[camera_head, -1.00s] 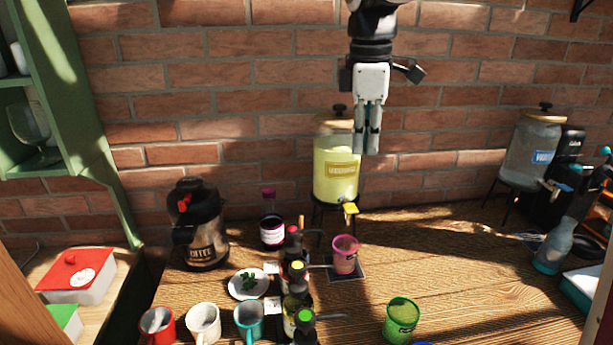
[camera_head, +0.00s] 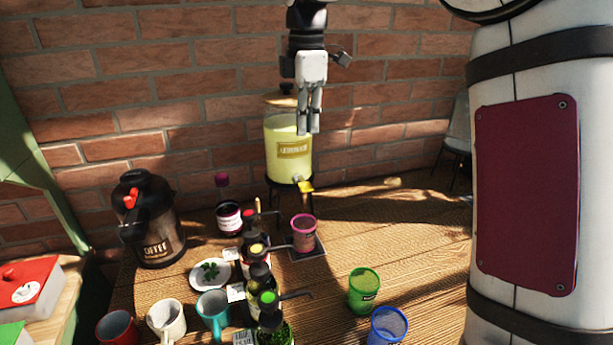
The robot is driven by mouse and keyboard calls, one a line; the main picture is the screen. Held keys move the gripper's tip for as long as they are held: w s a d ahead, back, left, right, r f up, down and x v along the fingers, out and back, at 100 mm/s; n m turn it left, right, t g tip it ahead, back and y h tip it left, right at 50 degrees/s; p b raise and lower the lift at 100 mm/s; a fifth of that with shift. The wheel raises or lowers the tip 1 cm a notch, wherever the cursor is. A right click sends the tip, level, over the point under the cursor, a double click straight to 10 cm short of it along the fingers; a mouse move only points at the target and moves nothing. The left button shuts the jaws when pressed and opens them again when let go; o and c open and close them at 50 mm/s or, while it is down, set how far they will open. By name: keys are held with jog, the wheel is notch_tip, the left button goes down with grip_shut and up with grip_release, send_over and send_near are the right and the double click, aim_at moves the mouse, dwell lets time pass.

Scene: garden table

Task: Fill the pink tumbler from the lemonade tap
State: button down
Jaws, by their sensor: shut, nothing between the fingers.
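The lemonade dispenser (camera_head: 289,158) stands on a dark stand against the brick wall, filled with pale yellow liquid. Its yellow tap (camera_head: 306,187) is low on the front right side. The pink tumbler (camera_head: 304,233) stands upright on a dark square tray (camera_head: 309,251), below and in front of the tap. Whether it holds any liquid is hard to tell. My gripper (camera_head: 308,132) hangs fingers down, shut and empty, in front of the upper right part of the dispenser and above the tap. It is apart from the tumbler.
Pump bottles (camera_head: 258,262) stand close left of the tumbler, with a coffee urn (camera_head: 150,222), a dark bottle (camera_head: 228,208) and a herb plate (camera_head: 210,273) beyond. Green (camera_head: 364,291) and blue (camera_head: 387,327) tumblers stand front right.

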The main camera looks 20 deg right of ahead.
aim_at(307, 188)
notch_tip(307, 188, down, 13)
jog(key=shift+r+p, duration=0.1)
jog(key=shift+p, duration=1.1)
jog(key=shift+s, duration=0.15)
